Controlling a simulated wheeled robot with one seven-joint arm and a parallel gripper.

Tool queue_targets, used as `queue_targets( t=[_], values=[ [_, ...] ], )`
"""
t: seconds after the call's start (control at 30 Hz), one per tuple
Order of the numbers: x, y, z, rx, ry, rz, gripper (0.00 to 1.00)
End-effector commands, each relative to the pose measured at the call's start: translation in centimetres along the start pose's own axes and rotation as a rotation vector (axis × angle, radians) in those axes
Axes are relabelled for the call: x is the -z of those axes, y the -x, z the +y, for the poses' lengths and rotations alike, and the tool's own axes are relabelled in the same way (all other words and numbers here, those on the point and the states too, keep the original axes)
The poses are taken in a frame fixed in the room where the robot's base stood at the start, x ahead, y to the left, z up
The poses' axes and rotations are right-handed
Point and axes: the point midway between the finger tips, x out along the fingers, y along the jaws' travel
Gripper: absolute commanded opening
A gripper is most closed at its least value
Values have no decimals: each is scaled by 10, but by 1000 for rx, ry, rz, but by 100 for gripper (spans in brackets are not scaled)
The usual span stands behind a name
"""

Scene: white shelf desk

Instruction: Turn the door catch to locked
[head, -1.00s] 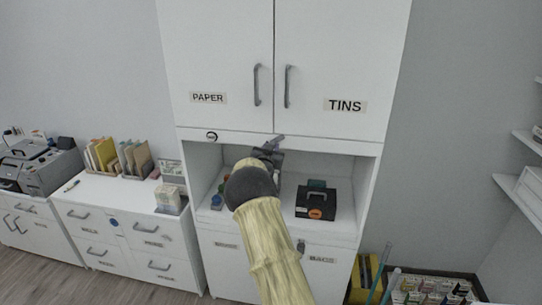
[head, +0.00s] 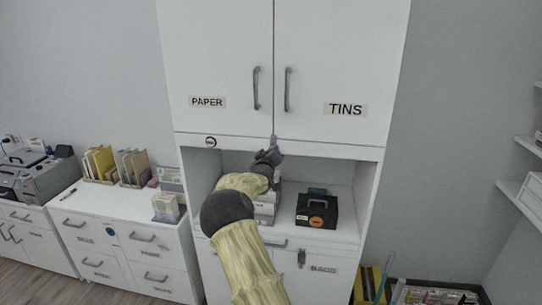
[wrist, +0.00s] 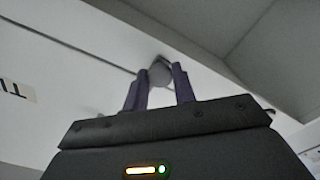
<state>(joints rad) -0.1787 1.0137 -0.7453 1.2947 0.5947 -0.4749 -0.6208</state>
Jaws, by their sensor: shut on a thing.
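The door catch (head: 274,140) is a small grey piece at the bottom edge of the cupboard, where the two white doors (head: 222,60) meet. In the wrist view the catch (wrist: 160,72) shows as a rounded grey piece between the fingertips. My gripper (head: 273,150) is raised to it from below, with its fingers shut on the catch. It also shows in the wrist view (wrist: 161,80). My fingers and wrist hide part of the catch in the head view, so I cannot tell its exact angle.
Two upright handles (head: 256,88) flank the door seam above my gripper. The open shelf (head: 345,215) below holds a black box (head: 317,210) on the right. White drawers (head: 120,245) stand at left.

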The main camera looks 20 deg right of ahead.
Motion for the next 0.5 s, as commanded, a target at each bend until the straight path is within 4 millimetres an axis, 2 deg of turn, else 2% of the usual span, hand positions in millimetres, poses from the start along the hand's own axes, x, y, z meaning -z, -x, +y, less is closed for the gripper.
queue_targets(
  t=[0.5],
  values=[
    [4,0,1,-2,85,7,4]
  ],
)
